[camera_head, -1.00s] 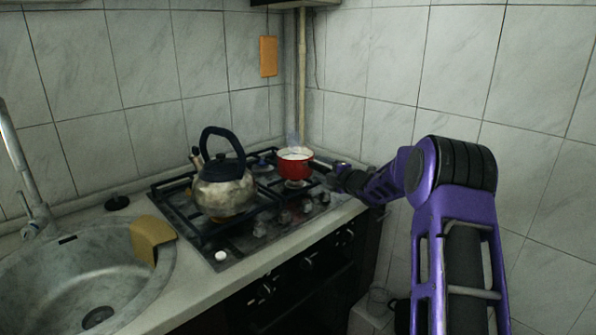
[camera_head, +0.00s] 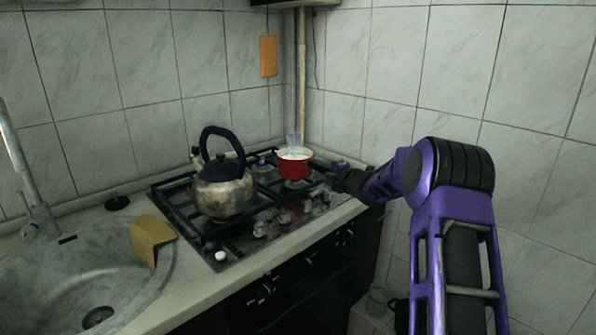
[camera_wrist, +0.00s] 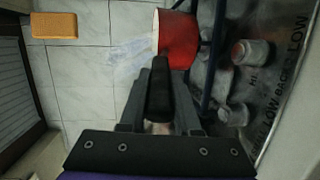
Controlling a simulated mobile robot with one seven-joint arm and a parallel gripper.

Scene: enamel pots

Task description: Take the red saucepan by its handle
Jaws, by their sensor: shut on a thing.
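The red saucepan (camera_head: 295,163) stands on the back right of the gas stove, upright, with something pale inside and faint steam above it. In the wrist view the saucepan (camera_wrist: 178,38) is straight ahead, with its dark handle (camera_wrist: 159,85) pointing toward me. My gripper (camera_wrist: 158,110) is shut on this handle, which lies between its two fingers. In the head view my gripper (camera_head: 338,178) is at the right side of the pan, small and dark, so the grip itself is hard to see there.
A metal kettle (camera_head: 224,190) with a black handle stands on the stove (camera_head: 240,250) left of the saucepan. The sink (camera_head: 75,270) with a tan cloth (camera_head: 151,238) is at left. Tiled walls close off the back and right. An orange block (camera_wrist: 54,25) shows in the wrist view.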

